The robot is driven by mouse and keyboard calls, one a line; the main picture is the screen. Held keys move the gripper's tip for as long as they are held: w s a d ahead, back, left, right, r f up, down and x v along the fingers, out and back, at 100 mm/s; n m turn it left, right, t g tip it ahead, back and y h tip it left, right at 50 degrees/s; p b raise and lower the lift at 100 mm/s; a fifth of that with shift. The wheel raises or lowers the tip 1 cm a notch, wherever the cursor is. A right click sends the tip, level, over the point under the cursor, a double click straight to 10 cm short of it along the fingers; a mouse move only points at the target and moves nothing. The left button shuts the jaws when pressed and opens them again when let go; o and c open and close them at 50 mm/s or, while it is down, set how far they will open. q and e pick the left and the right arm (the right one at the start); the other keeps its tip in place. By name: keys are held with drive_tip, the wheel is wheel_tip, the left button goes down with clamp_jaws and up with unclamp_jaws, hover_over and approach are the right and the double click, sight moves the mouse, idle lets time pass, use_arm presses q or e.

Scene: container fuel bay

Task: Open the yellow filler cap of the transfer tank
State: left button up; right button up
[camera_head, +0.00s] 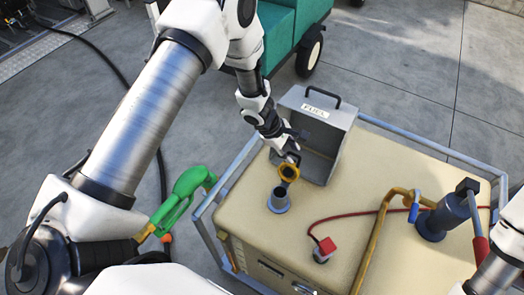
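The tan transfer tank (375,180) stands in a blue-grey frame. Its filler neck (279,201) rises near the left edge, and its dark opening is uncovered. The yellow filler cap (289,173) stands tilted up at the far side of the neck, its dark inner face towards me. My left gripper (290,155) is right behind the cap, very close to or touching it. Its fingertips are small and partly hidden, so I cannot tell whether they grip it. My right arm shows only at the lower right edge; its gripper is not in view.
An open grey box (327,118) with a labelled lid stands right behind the cap. A green fuel nozzle (188,185) is left of the tank. A red plug with a cable (325,247), a bent yellow pipe (378,235) and a dark pump (443,218) are on the right.

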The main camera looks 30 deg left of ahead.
use_arm(q)
drive_tip(key=s+a+r, duration=0.1)
drive_tip(key=s+a, duration=0.6)
drive_tip(key=a, duration=0.3)
drive_tip(key=shift+a+r, duration=0.2)
drive_tip(key=shift+a, duration=0.15)
